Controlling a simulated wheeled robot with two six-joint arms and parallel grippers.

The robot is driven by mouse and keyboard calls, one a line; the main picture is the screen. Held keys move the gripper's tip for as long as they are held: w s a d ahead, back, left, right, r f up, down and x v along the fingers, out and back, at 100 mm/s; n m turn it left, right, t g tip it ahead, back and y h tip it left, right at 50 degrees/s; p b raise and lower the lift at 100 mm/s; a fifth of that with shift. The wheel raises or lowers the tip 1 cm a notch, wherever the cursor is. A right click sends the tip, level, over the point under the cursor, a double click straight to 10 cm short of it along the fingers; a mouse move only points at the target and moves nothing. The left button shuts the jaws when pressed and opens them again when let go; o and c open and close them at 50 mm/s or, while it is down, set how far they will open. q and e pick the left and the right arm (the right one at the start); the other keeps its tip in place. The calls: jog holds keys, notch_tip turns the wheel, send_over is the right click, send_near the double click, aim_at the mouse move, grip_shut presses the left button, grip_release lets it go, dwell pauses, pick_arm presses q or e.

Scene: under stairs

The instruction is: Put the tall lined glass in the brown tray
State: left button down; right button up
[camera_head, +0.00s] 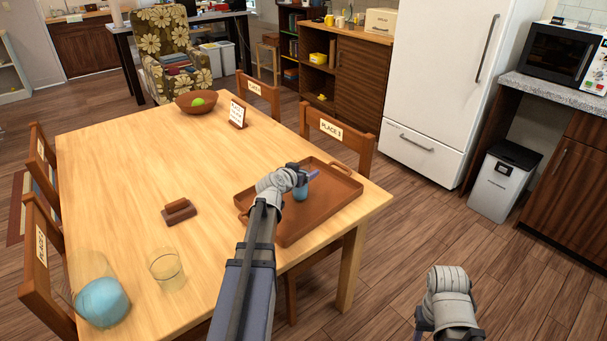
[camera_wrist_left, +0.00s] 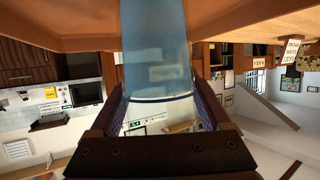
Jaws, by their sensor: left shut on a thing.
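The tall lined glass (camera_head: 300,193) is translucent blue and stands inside the brown tray's outline in the head view. In the left wrist view the glass (camera_wrist_left: 155,55) has a dark blue line around it and sits between the fingers. My left gripper (camera_head: 305,176) is shut on the glass from above. The brown tray (camera_head: 334,198) has raised walls and a handle and lies on the table's right side. The glass's lower end looks close to the tray floor; I cannot tell if it touches. My right gripper (camera_head: 424,326) is only partly visible, low and right of the table.
On the wooden table (camera_head: 130,160) are a short clear glass (camera_head: 166,268), a blue round object (camera_head: 102,302) with clear glass around it, a brown holder (camera_head: 178,211), a bowl (camera_head: 198,101) and a sign (camera_head: 237,113). Chairs surround it.

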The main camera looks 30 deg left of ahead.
pick_arm(q)
jog(key=shift+f, duration=0.1)
grip_release()
jog(key=shift+r, duration=0.2)
jog(key=p+v, duration=0.4)
jog(key=v, duration=0.8)
